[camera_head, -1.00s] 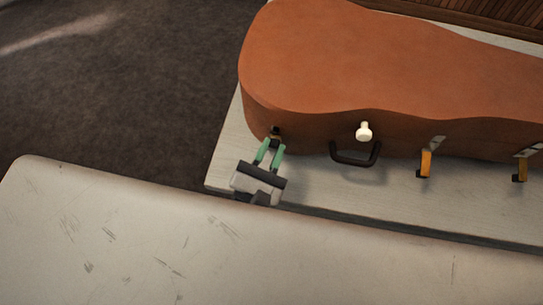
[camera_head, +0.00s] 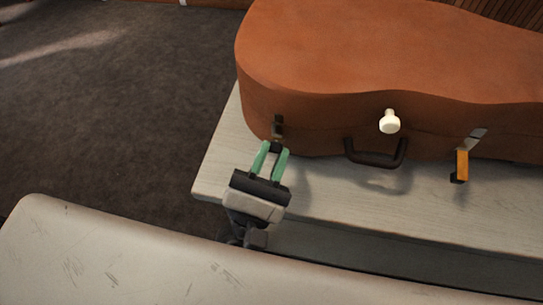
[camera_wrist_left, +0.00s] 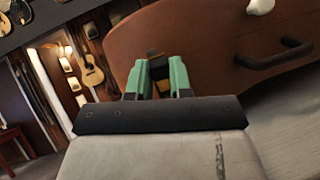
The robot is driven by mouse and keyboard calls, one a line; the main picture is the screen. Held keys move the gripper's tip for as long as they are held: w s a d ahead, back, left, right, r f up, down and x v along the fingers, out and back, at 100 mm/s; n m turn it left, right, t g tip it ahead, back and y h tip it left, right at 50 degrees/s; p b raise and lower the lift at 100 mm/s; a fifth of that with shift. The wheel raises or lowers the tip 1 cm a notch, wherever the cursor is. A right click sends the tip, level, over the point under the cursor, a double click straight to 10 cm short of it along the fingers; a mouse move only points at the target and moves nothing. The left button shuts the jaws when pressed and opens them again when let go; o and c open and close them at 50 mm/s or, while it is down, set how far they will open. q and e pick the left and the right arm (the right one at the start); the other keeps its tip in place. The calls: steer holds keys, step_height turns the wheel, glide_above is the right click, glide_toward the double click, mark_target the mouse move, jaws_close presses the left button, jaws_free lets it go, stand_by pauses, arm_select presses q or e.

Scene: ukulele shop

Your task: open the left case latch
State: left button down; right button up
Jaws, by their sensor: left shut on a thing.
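The brown case (camera_head: 350,50) lies on a pale wooden bench. Its left latch (camera_head: 278,125) sits on the case's front side near the left end, with a dark plate against the case wall. My left gripper (camera_head: 273,148), with green fingers, is shut on the latch's lever, whose dark end shows between the fingertips. In the left wrist view, the fingers (camera_wrist_left: 158,75) hold a yellow-orange part of the latch (camera_wrist_left: 161,86) against the case (camera_wrist_left: 205,40). The lever stands out from the case; its exact angle is partly hidden. My right gripper is not in view.
A dark handle (camera_head: 376,157) and a cream knob (camera_head: 390,122) are on the case front, right of the gripper. Another latch (camera_head: 462,165) hangs down with its orange lever away from the case. The pale bench top (camera_head: 330,200) is bare in front.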

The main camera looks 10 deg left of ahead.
arm_select(q)
steer(key=shift+r, duration=0.1)
steer(key=c, duration=1)
jaws_free()
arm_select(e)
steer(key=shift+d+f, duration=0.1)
